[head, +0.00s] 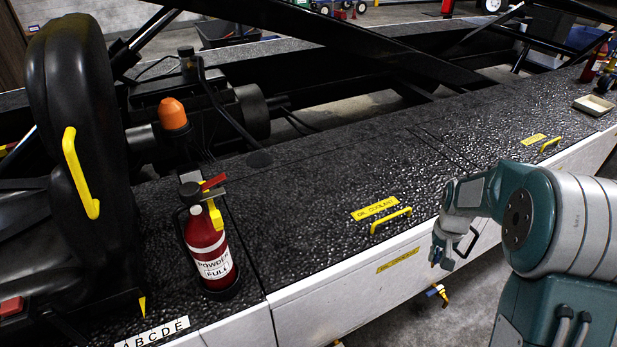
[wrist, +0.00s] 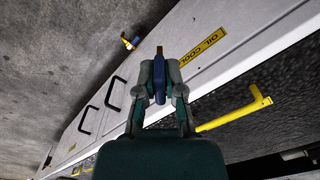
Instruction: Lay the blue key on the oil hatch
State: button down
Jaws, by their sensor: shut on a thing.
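The oil hatch (head: 315,225) is a dark, rough lid panel on top of the loader, with a yellow "OIL COOLANT" label (head: 375,209) and a yellow handle (head: 391,220) near its front edge. My gripper (head: 440,262) is in front of the white side panel, right of and below that handle. In the wrist view my gripper (wrist: 159,78) is shut on the blue key (wrist: 159,82), which has a small orange-yellow end. The handle also shows there at right (wrist: 235,112). The key is hard to make out in the head view.
Another hatch handle (head: 551,144) and an open tray (head: 593,105) are farther right. A small blue-and-yellow object (head: 437,292) shows below my gripper. The hatch top is mostly clear.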

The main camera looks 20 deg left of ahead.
aim_at(291, 215)
jog(key=i+u, duration=0.3)
jog(key=u, duration=0.2)
jog(key=i+u, duration=0.25)
jog(key=u, duration=0.2)
jog(key=i+l+u, duration=0.2)
jog(key=u, duration=0.3)
jog(key=i, duration=0.1)
